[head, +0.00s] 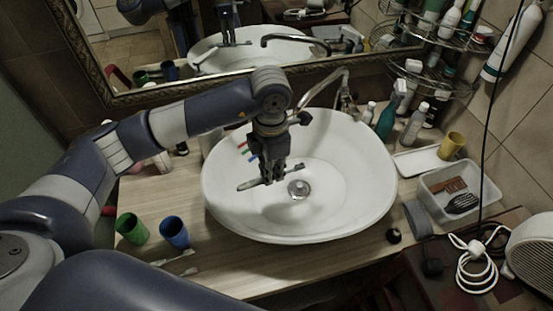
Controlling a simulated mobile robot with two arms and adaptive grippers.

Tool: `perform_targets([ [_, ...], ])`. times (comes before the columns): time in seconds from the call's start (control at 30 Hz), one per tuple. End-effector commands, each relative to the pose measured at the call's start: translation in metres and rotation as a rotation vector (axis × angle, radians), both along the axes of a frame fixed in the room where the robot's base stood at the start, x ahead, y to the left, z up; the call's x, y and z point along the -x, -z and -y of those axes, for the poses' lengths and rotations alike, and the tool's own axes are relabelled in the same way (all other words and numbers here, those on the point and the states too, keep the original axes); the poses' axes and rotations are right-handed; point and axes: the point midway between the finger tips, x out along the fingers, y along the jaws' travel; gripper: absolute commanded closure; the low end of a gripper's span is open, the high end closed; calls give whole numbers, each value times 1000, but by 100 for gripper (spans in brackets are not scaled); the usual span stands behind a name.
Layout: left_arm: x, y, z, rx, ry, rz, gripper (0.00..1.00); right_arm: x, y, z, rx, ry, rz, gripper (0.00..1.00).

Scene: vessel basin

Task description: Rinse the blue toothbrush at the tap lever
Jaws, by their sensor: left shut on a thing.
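My left gripper (265,181) hangs over the white basin (362,205), pointing down. It is shut on a thin, stick-like toothbrush (246,186), held roughly level just left of the drain. The toothbrush looks dark grey here, so I cannot make out a blue colour. Its middle is hidden by the fingers. The curved metal tap (322,88) stands at the back of the basin, with its spout bending over the bowl behind my gripper. The tap lever cannot be clearly told apart from the tap base. No running water shows. My right gripper is out of view.
A green cup (131,229), a blue cup (174,233) and pale thin sticks (176,259) are on the counter at left. Bottles (414,123), a yellow cup (452,145) and a white tub (487,187) crowd the right. A framed mirror (150,70) rises behind.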

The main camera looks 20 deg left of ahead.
Motion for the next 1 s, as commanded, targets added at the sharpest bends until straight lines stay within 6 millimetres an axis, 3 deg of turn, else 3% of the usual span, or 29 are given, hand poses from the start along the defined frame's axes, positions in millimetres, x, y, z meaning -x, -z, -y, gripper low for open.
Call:
perform_targets([
  [0.13, -10, 2, -2, 1, -1, 1, 100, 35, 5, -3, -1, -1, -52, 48],
  [0.3, -26, 6, -7, 1, -2, 1, 100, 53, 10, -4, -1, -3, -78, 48],
  [0.43, -38, 9, -10, 1, -2, 1, 100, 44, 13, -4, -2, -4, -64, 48],
  [0.67, -60, 13, -17, 1, -1, 1, 100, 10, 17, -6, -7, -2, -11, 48],
  [1.0, -92, 20, -26, 1, -1, 1, 100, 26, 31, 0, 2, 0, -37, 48],
])
